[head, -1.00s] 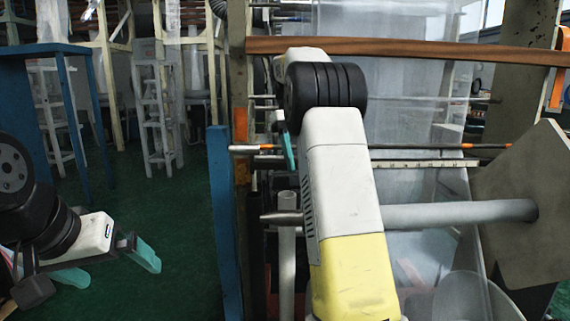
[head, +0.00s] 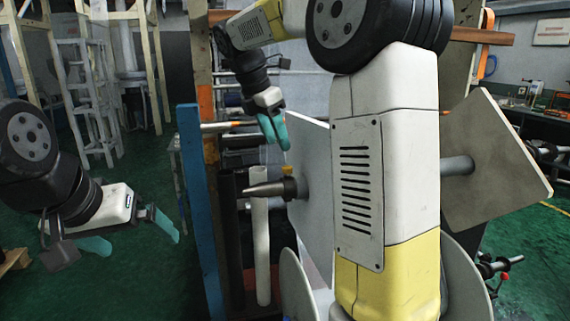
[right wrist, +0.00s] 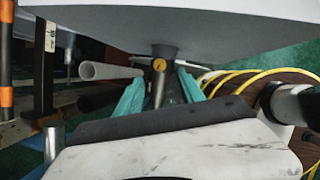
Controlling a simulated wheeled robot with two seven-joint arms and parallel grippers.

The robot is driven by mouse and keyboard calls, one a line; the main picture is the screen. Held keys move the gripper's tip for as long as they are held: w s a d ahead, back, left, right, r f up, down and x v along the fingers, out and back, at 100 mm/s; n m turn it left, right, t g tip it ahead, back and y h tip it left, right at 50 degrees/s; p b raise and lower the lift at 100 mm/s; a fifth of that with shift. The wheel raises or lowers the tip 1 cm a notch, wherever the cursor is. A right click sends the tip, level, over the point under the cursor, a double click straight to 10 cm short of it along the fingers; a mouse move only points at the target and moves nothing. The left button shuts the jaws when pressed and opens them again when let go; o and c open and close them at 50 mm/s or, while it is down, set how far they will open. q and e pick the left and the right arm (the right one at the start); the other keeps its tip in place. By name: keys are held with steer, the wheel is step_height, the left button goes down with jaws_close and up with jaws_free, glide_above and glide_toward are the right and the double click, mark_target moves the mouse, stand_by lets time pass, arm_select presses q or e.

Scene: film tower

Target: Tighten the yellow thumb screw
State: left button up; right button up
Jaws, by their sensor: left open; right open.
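The yellow thumb screw (right wrist: 159,65) sits on a dark collar (right wrist: 163,51) around a shaft. In the right wrist view it is straight ahead, between the two teal fingers of my open right gripper (right wrist: 160,82). In the head view the collar (head: 290,186) is on the tapered shaft (head: 265,189), against a pale plate (head: 314,195). My right gripper (head: 277,143) points down just above it there, with no contact visible; the screw is very small in that view. My left gripper (head: 130,236) is open and empty at the left, far from the shaft.
A second plate (head: 500,150) is on the shaft's right side. Yellow cable (right wrist: 235,80) lies at right in the wrist view. Green floor is free around my left gripper.

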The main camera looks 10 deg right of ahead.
mark_target(287, 167)
steer(key=shift+n, duration=0.4)
steer(key=x, duration=0.7)
steer(key=shift+d+f, duration=0.1)
steer(key=shift+f, duration=0.25)
jaws_close()
